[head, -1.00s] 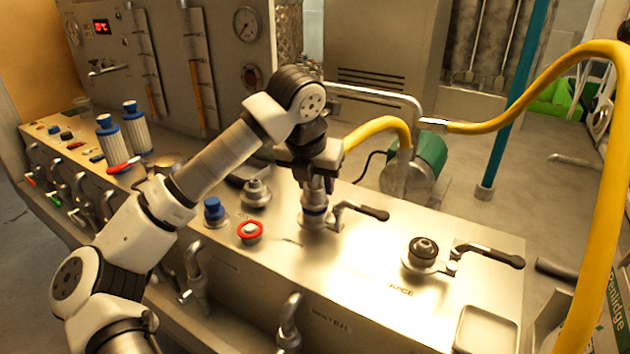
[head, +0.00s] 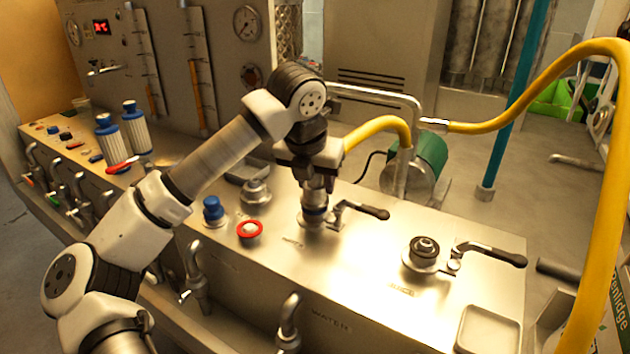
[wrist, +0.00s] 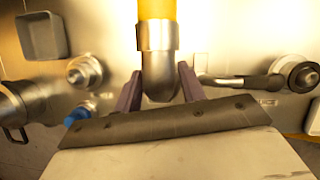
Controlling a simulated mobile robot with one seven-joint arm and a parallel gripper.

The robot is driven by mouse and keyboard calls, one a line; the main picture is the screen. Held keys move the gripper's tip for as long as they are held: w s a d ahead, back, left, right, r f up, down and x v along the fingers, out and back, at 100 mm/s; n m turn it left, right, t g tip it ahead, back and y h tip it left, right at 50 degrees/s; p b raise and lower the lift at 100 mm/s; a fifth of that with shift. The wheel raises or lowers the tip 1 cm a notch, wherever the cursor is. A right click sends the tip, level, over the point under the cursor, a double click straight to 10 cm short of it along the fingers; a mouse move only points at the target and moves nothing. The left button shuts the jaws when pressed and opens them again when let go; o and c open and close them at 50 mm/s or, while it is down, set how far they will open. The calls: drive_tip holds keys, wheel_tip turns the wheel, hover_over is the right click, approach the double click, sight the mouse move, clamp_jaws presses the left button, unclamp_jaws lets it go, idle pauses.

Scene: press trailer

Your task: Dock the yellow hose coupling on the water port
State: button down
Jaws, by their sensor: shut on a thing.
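My gripper (head: 314,165) is shut on the metal elbow of the yellow hose coupling (wrist: 157,38). In the wrist view the elbow sits between my two fingers (wrist: 158,88), with the yellow hose (wrist: 157,9) running up from it. In the head view my gripper points down over the water port (head: 313,222), which has a black lever (head: 365,212) to its right. The coupling's lower end is in line with the port and looks to meet it; whether it is fully seated I cannot tell. The port is hidden under the coupling in the wrist view.
The juice port (head: 424,250) with its black lever (head: 490,252) stands to the right. A red ring knob (head: 250,230), a blue cap (head: 213,210) and a metal fitting (head: 256,192) stand close at left. The hose (head: 608,190) arcs over the right side.

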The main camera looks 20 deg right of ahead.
drive_tip(key=shift+f+b, duration=0.55)
idle(0.4)
drive_tip(key=c, duration=1.1)
unclamp_jaws()
drive_tip(key=p+v, duration=0.4)
drive_tip(key=v, duration=0.7)
drive_tip(key=shift+p, duration=0.3)
